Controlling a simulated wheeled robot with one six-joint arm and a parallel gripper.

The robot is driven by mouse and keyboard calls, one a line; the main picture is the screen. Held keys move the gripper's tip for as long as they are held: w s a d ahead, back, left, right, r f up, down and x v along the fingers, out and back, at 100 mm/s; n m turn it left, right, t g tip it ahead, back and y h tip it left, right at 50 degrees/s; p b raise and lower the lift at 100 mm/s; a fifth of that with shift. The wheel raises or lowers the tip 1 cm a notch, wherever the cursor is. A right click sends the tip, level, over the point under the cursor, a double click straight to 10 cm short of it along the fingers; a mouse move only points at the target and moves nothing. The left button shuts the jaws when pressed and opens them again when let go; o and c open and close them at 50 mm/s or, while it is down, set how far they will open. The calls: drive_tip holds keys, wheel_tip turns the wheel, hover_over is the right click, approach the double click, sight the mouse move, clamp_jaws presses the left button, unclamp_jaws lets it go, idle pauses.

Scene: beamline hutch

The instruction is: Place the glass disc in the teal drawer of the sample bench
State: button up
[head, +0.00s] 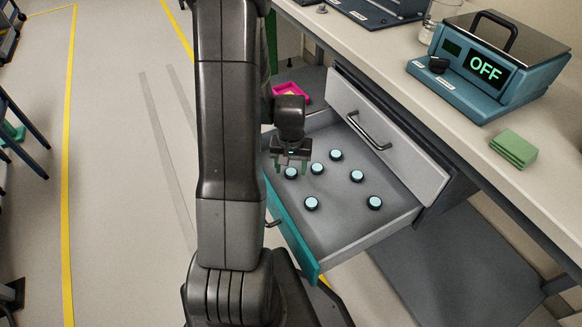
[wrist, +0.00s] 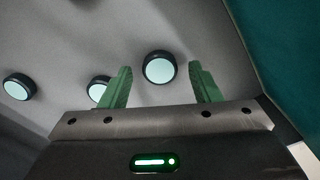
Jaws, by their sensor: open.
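The teal drawer (head: 290,235) of the sample bench is pulled open. Several small round discs with pale glassy faces and dark rims lie spread on its grey floor. One disc (head: 291,173) is right by my gripper (head: 290,162), which hangs low over the drawer's left part. In the wrist view my gripper (wrist: 162,85) is open, its green fingers apart on either side of that disc (wrist: 159,68). The disc looks to rest on the drawer floor; I cannot tell whether the fingers touch it. The teal drawer wall (wrist: 277,50) shows at the right.
A grey drawer front (head: 388,140) with a dark handle stands above the open drawer. The bench top (head: 440,125) carries a teal device (head: 490,65) reading OFF and green pads (head: 514,149). A pink tray (head: 291,92) lies behind the drawer.

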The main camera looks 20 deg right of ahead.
sight(291, 172)
wheel_tip(291, 172, up, 11)
drive_tip(key=p, duration=0.2)
drive_tip(key=shift+r+p, duration=0.2)
drive_tip(key=shift+p, duration=0.15)
